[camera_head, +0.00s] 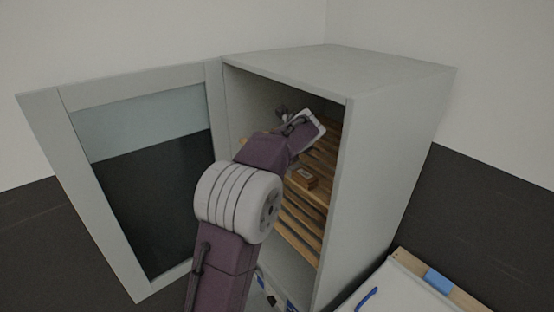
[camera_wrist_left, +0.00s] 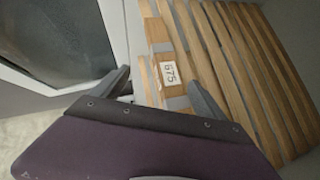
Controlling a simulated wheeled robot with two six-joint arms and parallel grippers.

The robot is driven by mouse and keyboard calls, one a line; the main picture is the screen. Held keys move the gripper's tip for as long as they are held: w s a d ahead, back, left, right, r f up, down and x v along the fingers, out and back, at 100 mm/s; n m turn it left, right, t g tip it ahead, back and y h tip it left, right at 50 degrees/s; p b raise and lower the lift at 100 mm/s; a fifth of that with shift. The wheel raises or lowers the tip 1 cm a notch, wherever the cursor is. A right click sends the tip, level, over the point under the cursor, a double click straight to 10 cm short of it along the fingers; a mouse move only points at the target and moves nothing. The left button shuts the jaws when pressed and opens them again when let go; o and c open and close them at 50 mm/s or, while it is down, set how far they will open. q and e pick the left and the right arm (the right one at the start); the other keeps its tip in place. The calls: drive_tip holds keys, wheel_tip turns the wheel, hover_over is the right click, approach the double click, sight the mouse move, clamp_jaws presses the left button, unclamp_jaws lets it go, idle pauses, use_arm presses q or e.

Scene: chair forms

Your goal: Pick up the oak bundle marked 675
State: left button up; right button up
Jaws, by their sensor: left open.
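An oak bundle with a white label reading 675 (camera_wrist_left: 169,73) lies on the slatted wooden rack in the left wrist view. It has grey bands across it. My left gripper (camera_wrist_left: 158,80) is open, with one finger left of the bundle and one close to its right side; whether they touch it I cannot tell. In the head view my left arm reaches into the cabinet, and its fingers are mostly hidden by its own wrist. A small brown bundle with a pale label (camera_head: 304,178) lies on a slatted shelf there; its marking is too small to read. My right gripper is not in view.
The grey cabinet (camera_head: 385,150) stands open, its glass-panelled door (camera_head: 140,90) swung out to the left. Its side walls border my arm. Lower slats (camera_head: 298,228) lie beneath. A pale surface with a blue block (camera_head: 437,282) is at lower right.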

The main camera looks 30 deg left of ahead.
use_arm(q)
drive_tip(key=w+f, duration=0.2)
drive_tip(key=shift+w+p, duration=0.3)
drive_tip(key=shift+w, duration=0.05)
drive_tip(key=shift+w+f, duration=0.15)
drive_tip(key=shift+w, duration=0.1)
drive_tip(key=a+f+p, duration=0.1)
drive_tip(key=w+a+f+p, duration=0.1)
drive_tip(key=shift+a+f, duration=0.2)
drive_tip(key=shift+f, duration=0.2)
drive_tip(key=shift+w+a+f, duration=0.2)
drive_tip(key=shift+a+f, duration=0.05)
drive_tip(key=shift+w+f, duration=0.1)
drive_tip(key=shift+w, duration=0.1)
drive_tip(key=shift+d, duration=0.3)
drive_tip(key=c, duration=1)
drive_tip(key=shift+s, duration=0.1)
clamp_jaws()
drive_tip(key=shift+a, duration=0.2)
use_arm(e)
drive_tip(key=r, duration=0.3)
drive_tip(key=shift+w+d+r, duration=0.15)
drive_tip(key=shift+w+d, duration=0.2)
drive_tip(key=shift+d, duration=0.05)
